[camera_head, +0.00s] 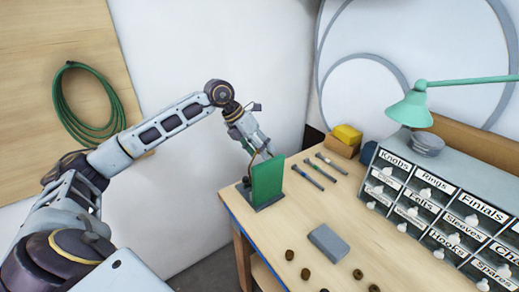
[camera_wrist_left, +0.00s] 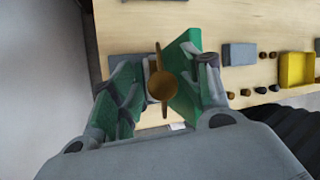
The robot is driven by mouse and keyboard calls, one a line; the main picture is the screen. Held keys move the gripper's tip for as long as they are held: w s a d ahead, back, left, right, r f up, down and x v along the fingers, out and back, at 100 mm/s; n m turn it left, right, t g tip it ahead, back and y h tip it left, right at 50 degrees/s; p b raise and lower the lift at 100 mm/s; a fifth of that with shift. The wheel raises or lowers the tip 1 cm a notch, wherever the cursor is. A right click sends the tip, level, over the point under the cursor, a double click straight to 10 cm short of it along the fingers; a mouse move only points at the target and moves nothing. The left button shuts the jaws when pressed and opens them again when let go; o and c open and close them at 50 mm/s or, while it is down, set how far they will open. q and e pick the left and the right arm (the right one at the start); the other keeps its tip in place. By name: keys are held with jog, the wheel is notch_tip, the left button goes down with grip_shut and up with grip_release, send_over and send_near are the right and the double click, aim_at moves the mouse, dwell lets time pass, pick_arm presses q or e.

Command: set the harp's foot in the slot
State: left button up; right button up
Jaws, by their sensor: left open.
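A thin brass curve, likely the harp (camera_head: 246,173), shows left of the panel; the rest is hidden. In the left wrist view, a brass piece with a round middle (camera_wrist_left: 161,86) lies between the open fingers of the left gripper (camera_wrist_left: 160,90). Green faces show on both sides of it. I cannot tell whether its foot is in a slot. My right gripper is not in view.
A grey box (camera_head: 328,242) and several brown knobs lie on the table (camera_head: 290,222). Several thin tools (camera_head: 320,170) lie behind. A labelled drawer cabinet (camera_head: 440,210) and green lamp (camera_head: 411,108) stand at the right. A yellow tray (camera_wrist_left: 297,70) shows in the wrist view.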

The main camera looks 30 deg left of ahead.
pick_arm(q)
jog(key=v, duration=1.2)
dwell(0.3)
jog(key=shift+r, duration=0.1)
jog(key=d+p+v, duration=0.1)
jog(key=p+v, duration=0.3)
jog(key=v, duration=0.4)
jog(key=shift+w+r, duration=0.25)
jog(key=shift+r, duration=0.3)
dwell(0.5)
jog(key=shift+a, duration=0.1)
dwell(0.5)
